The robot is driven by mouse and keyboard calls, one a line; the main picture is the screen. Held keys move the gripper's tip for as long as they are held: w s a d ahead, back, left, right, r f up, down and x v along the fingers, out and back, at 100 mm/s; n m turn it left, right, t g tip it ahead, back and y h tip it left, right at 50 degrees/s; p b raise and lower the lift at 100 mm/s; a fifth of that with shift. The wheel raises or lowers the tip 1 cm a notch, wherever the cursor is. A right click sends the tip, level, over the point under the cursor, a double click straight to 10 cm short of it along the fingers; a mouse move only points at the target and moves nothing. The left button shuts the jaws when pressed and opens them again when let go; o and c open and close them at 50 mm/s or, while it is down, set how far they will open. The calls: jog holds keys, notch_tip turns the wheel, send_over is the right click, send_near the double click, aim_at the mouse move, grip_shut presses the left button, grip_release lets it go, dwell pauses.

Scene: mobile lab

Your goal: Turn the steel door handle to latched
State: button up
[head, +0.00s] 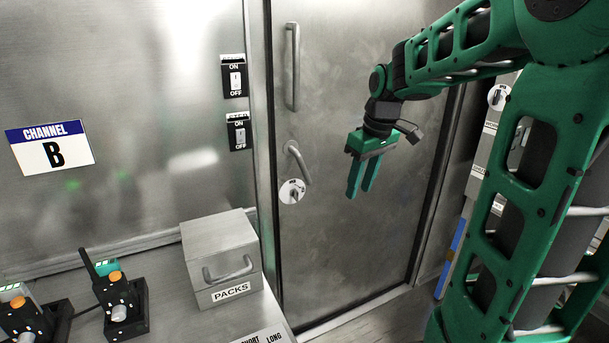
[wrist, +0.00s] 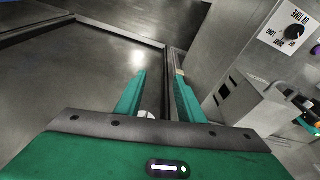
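The steel door (head: 345,150) stands shut in its frame in the head view. Its steel lever handle (head: 299,162) is on the left side of the door, tilted steeply with its free end pointing down and right. A round white plate (head: 291,191) with a small dark knob sits just below the handle. My gripper (head: 360,192) is to the right of the handle, apart from it, with fingers pointing down. In the wrist view the two green fingers (wrist: 158,100) are also apart; I cannot make out the handle there.
A long vertical bar (head: 292,66) is fixed on the door above the handle. Two ON/OFF switches (head: 235,76) are on the wall to the left. A steel PACKS box (head: 220,258) and radios (head: 119,300) stand on the bench at lower left. A dial panel (wrist: 290,30) shows in the wrist view.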

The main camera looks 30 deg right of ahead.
aim_at(306, 172)
jog(key=w+d+n+t+y, duration=0.15)
jog(key=w+n, duration=0.85)
jog(key=w, duration=1.3)
jog(key=shift+t+y, duration=0.25)
jog(key=shift+y, duration=0.1)
jog(key=x, duration=1)
jog(key=shift+w+a, duration=0.35)
jog(key=shift+c, duration=0.7)
grip_shut()
jog(key=shift+d, duration=0.2)
